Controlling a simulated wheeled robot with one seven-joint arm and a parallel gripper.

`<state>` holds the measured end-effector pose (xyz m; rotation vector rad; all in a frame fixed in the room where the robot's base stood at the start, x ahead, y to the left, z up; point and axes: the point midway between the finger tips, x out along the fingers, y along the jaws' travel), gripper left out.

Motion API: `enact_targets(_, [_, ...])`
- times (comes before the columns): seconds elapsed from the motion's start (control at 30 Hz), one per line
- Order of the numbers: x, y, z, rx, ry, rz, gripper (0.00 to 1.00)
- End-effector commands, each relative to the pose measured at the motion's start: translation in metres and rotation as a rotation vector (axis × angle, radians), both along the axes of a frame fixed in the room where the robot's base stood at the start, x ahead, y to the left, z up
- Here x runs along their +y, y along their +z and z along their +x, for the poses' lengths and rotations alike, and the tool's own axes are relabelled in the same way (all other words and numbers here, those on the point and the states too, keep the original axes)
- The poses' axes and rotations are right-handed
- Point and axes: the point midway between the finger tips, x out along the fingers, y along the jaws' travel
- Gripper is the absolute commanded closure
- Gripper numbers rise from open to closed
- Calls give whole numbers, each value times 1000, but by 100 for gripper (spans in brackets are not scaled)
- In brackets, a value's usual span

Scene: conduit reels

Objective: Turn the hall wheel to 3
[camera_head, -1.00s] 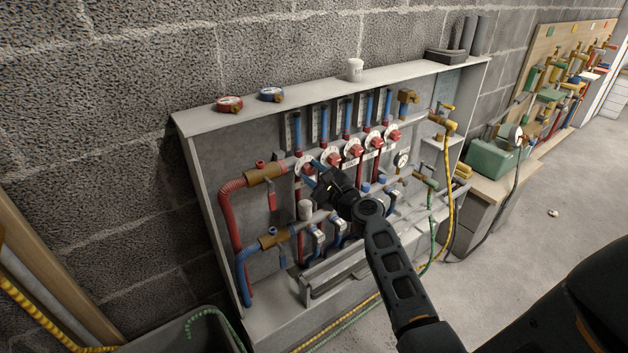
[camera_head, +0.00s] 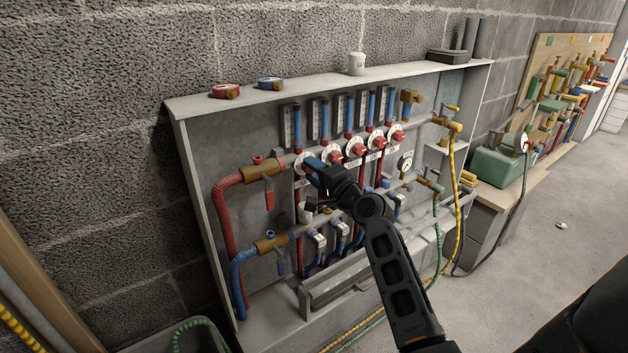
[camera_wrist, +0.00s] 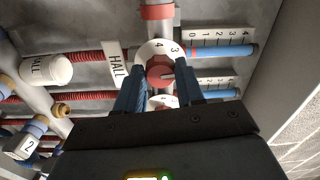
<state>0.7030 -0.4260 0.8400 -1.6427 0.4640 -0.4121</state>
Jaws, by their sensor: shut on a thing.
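The hall wheel is a red knob (camera_wrist: 158,72) on a white numbered dial, beside a HALL label (camera_wrist: 117,62) in the wrist view. The 4 and 3 show along its upper edge. A pale mark on the knob points right; the number it meets is hidden or unclear. My gripper (camera_wrist: 158,88) has its blue fingers on either side of the knob, shut on it. In the head view my gripper (camera_head: 314,166) is at the leftmost wheel of the row and covers most of it.
More red wheels (camera_head: 356,149) stand close to the right in the row. Gauge strips with blue tubes (camera_head: 324,118) rise above. A white cap marked HALL (camera_wrist: 48,69) shows in the wrist view.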

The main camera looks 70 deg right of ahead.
Motion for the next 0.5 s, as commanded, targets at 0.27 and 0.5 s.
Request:
enact_targets(0.27, [1,-6,1,137,3,-222,93])
enact_targets(0.5, [0,-6,0,238,3,-387,93])
